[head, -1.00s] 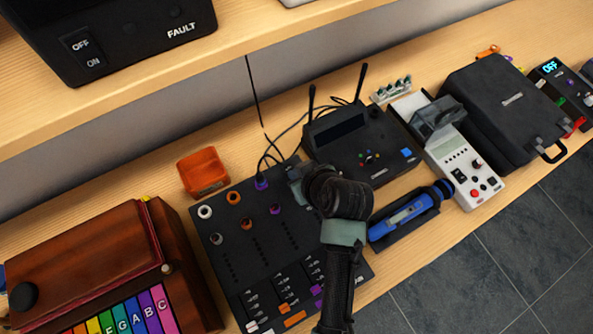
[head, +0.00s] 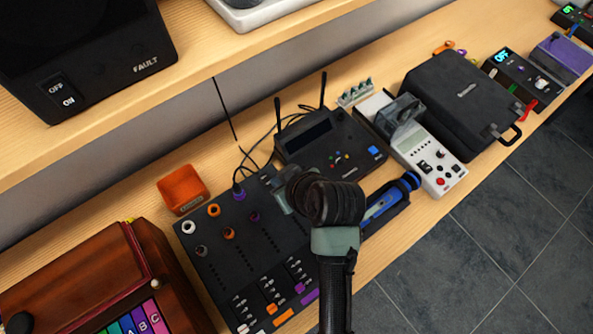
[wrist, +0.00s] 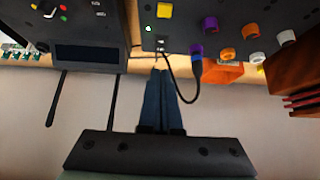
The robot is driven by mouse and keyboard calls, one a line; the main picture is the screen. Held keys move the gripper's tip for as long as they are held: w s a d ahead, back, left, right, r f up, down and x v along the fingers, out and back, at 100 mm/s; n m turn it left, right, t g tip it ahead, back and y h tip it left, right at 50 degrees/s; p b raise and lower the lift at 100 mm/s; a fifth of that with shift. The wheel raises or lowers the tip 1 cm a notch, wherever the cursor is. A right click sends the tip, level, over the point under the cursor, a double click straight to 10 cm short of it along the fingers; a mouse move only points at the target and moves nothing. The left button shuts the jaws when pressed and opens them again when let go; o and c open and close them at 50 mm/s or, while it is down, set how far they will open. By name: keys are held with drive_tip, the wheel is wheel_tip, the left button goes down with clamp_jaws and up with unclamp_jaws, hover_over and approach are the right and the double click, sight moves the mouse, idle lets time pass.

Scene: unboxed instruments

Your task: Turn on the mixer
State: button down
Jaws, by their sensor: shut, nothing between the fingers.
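The black mixer (head: 237,262) lies on the lower wooden bench in the head view, with white, orange and purple knobs and several small faders. My arm covers its right side. In the wrist view the mixer (wrist: 183,37) is at the top, with a yellow button (wrist: 164,10), a lit green light (wrist: 148,28) and small pale parts beneath it near its edge. My gripper (wrist: 160,71) is shut and empty, its fingertips just short of that edge in the picture. A gap or contact cannot be told. In the head view my arm hides the fingers.
A purple-ended cable (wrist: 196,68) plugs into the mixer right of my fingers. A black device with antennas (head: 318,148) stands close beside it. An orange box (head: 182,190) and a brown case (head: 105,275) are near. The upper shelf (head: 190,80) overhangs behind.

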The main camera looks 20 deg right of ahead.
drive_tip(key=shift+s+f+b+v, duration=0.15)
drive_tip(key=shift+v, duration=0.8)
drive_tip(key=shift+s+f+b+v, duration=0.1)
drive_tip(key=shift+s+b+v, duration=0.1)
drive_tip(key=shift+v, duration=0.75)
drive_tip(key=shift+s+f+b+v, duration=0.1)
drive_tip(key=shift+s+f+v, duration=0.05)
drive_tip(key=shift+v, duration=0.75)
